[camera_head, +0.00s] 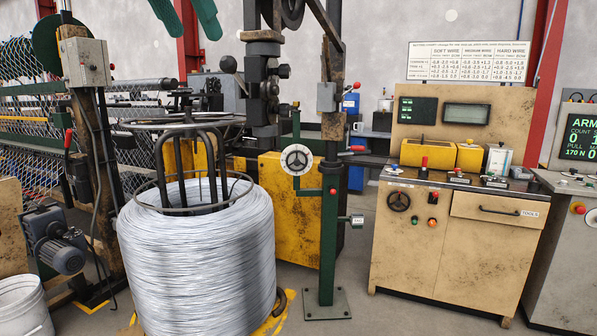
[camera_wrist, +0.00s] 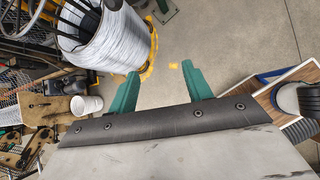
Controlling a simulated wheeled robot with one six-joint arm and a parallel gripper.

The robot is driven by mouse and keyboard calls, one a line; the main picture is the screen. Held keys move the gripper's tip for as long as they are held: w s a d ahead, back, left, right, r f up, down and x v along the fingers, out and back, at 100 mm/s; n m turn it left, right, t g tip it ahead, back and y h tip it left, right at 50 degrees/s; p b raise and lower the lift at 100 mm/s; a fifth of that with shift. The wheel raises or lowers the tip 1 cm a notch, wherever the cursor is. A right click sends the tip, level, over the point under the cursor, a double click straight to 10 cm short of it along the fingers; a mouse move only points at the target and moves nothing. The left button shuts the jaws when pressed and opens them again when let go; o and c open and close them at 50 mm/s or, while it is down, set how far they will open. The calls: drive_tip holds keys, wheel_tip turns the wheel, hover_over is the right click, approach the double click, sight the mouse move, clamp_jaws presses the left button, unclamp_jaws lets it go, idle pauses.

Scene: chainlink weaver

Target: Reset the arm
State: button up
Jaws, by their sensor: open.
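My gripper (camera_head: 199,36) hangs at the top edge of the head view, its two green fingers apart, with nothing between them. In the wrist view my gripper (camera_wrist: 163,76) also shows open and empty, over bare concrete floor. The rest of my arm is out of the head view. A large coil of grey wire (camera_head: 200,250) stands below the gripper in the head view. The coil (camera_wrist: 108,38) is ahead and to the left in the wrist view. The fingers touch nothing that I can see.
A tan control cabinet (camera_head: 408,258) with a drawer stands at the right, beside a console with a green-lettered screen (camera_head: 583,135). A white bucket (camera_head: 22,305) stands at lower left.

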wheel_tip(320, 180, down, 8)
drive_tip(key=a+m+g, duration=0.1)
drive_tip(key=m, duration=0.4)
drive_tip(key=d+f+m+g, duration=0.3)
drive_tip(key=d+f+m, duration=0.6)
drive_tip(key=d+f, duration=0.4)
drive_tip(key=s+d+f+m+g, duration=0.1)
drive_tip(key=s+d+f+m, duration=0.4)
drive_tip(key=d, duration=0.4)
drive_tip(key=s+d+f+m+y, duration=0.1)
drive_tip(key=s+d+f+m, duration=0.4)
drive_tip(key=d, duration=0.4)
drive_tip(key=s+d+f+m+g+y, duration=0.1)
drive_tip(key=s+d+f+m, duration=0.4)
drive_tip(key=d+f, duration=0.3)
drive_tip(key=shift+s+d+m+g, duration=0.3)
drive_tip(key=shift+d+m, duration=0.4)
drive_tip(key=shift+d, duration=0.4)
drive_tip(key=shift+w, duration=0.1)
